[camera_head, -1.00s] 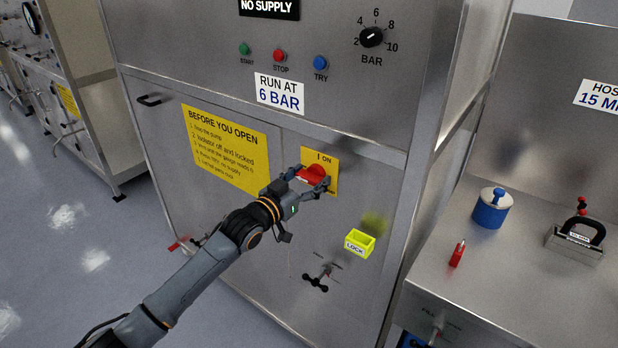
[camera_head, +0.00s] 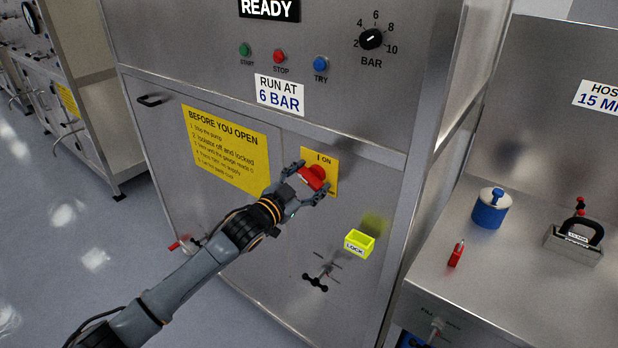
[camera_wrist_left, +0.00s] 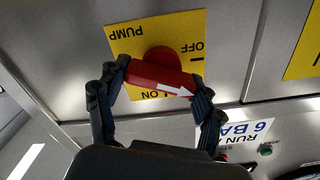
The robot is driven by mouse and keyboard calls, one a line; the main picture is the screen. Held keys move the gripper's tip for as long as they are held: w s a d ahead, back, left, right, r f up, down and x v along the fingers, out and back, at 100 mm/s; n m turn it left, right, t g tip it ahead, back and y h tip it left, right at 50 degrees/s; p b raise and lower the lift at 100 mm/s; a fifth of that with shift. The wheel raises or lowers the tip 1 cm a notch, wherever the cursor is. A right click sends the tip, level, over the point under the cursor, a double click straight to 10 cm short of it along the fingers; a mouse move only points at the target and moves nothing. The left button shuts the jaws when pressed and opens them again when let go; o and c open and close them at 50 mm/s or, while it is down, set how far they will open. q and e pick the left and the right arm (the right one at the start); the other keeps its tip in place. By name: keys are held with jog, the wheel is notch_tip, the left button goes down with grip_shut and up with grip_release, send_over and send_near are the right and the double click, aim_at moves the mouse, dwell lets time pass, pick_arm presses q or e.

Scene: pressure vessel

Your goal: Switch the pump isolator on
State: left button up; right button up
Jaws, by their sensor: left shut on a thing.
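The pump isolator is a red rotary handle (camera_head: 313,173) on a yellow plate (camera_head: 333,172) on the steel cabinet front. In the left wrist view the red handle (camera_wrist_left: 160,74) carries a white arrow pointing right and slightly down. The plate (camera_wrist_left: 180,25) reads PUMP, OFF and ON upside down there. My left gripper (camera_head: 311,180) has its fingers at the two ends of the handle and is shut on it. The display (camera_head: 268,8) above reads READY. My right gripper is not in view.
A yellow LOCK box (camera_head: 360,244) and a dark valve handle (camera_head: 316,282) stick out below the isolator. On the steel bench at right are a red padlock (camera_head: 456,254), a blue container (camera_head: 491,208) and a black-handled block (camera_head: 577,238). Open floor lies left.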

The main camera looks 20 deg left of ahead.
pick_arm(q)
jog(key=m, duration=0.6)
jog(key=shift+d+m+p, duration=0.1)
jog(key=shift+m+p, duration=0.2)
jog(key=shift+p, duration=0.05)
jog(key=m, duration=0.6)
jog(key=shift+f, duration=0.2)
jog(key=o, duration=1.2)
jog(key=shift+c, duration=0.2)
jog(key=v, duration=1.2)
